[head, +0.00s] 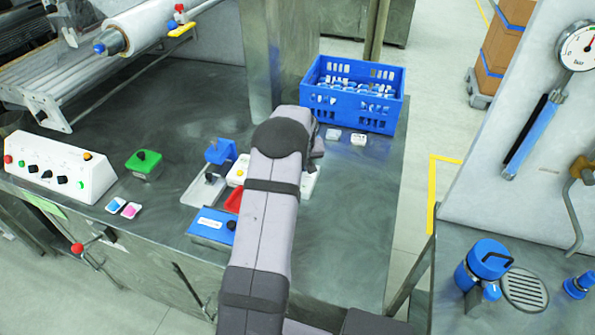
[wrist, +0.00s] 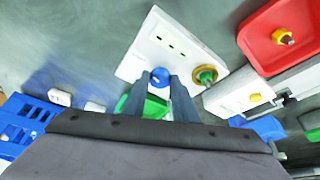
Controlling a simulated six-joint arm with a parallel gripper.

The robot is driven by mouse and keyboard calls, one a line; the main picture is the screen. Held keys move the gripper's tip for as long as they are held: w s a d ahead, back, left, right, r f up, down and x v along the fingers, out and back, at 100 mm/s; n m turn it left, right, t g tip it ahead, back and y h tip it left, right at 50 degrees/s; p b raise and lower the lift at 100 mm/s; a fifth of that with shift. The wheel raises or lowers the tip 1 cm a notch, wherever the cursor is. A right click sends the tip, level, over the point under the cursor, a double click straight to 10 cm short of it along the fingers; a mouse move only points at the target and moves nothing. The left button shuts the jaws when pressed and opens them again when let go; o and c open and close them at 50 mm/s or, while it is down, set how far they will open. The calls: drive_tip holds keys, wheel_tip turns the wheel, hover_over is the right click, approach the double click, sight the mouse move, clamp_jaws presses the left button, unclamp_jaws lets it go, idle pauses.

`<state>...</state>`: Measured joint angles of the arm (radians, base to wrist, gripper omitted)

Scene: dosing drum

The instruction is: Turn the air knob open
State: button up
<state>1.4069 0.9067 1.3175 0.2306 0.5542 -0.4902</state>
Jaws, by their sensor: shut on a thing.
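In the wrist view a white panel box (wrist: 165,42) with small dark slots carries a blue knob (wrist: 160,75) at its lower edge and a yellow-and-green knob (wrist: 205,76) to the right. My gripper (wrist: 161,80) has its two grey fingers on either side of the blue knob and is shut on it. I cannot read a label that says which knob is the air knob. In the head view my arm covers the gripper and most of the white box (head: 309,184); only its right edge shows.
A blue crate (head: 351,122) and small white-topped pieces (head: 333,134) lie behind. The right part of the steel table is clear.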

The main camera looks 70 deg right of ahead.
drive_tip(key=shift+f+n+t+b, duration=0.1)
drive_tip(key=shift+n+t+b, duration=0.3)
drive_tip(key=shift+n+b, duration=0.5)
drive_tip(key=shift+s, duration=0.1)
drive_tip(key=o, duration=1.1)
drive_tip(key=shift+c, duration=0.2)
drive_tip(key=b+v, duration=0.2)
drive_tip(key=v, duration=0.5)
drive_tip(key=shift+r+b, duration=0.3)
drive_tip(key=shift+b, duration=0.05)
